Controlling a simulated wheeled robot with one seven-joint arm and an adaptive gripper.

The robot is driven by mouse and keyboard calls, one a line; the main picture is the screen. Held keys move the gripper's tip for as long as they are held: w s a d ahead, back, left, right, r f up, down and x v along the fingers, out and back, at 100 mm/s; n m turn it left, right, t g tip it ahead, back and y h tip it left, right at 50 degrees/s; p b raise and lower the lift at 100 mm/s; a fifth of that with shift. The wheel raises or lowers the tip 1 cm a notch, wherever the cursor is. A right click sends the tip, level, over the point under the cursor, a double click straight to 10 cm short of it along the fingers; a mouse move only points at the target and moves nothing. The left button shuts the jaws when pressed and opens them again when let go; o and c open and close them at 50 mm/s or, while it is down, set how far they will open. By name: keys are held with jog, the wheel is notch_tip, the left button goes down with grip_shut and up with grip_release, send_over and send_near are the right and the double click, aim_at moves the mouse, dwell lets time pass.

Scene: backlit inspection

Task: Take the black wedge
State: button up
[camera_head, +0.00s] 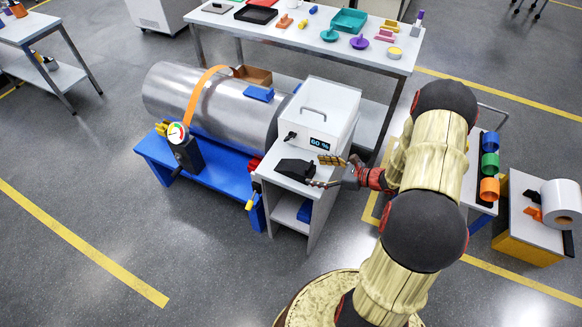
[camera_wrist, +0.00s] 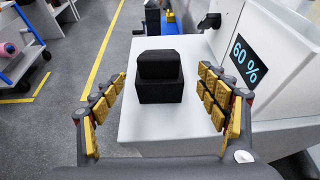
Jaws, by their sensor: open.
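The black wedge (camera_head: 295,169) lies on the white top of a small stand, in front of a white box with a "60 %" display. In the wrist view the wedge (camera_wrist: 160,82) looks like a dark stepped block, centred between my two fingers. My gripper (camera_head: 323,172) is open and empty, just right of the wedge in the head view. In the wrist view my gripper (camera_wrist: 160,95) has yellow-padded fingers spread wide, with visible gaps to the wedge on both sides. Nothing hides the wedge's near face.
The white box (camera_head: 323,107) rises close beside the wedge; its display (camera_wrist: 245,62) is near my right finger. The stand's top (camera_wrist: 145,122) is otherwise bare around the wedge. A metal cylinder (camera_head: 215,100) on a blue base is left of the stand. A table of small parts (camera_head: 400,62) stands behind.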

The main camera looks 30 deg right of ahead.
aim_at(299, 168)
jog(key=b+x, duration=0.3)
jog(key=x, duration=0.5)
jog(key=shift+w+a, duration=0.1)
jog(key=shift+c, duration=1.2)
jog(key=c, duration=1.1)
jog(key=shift+r, duration=0.1)
jog(key=shift+c, duration=0.9)
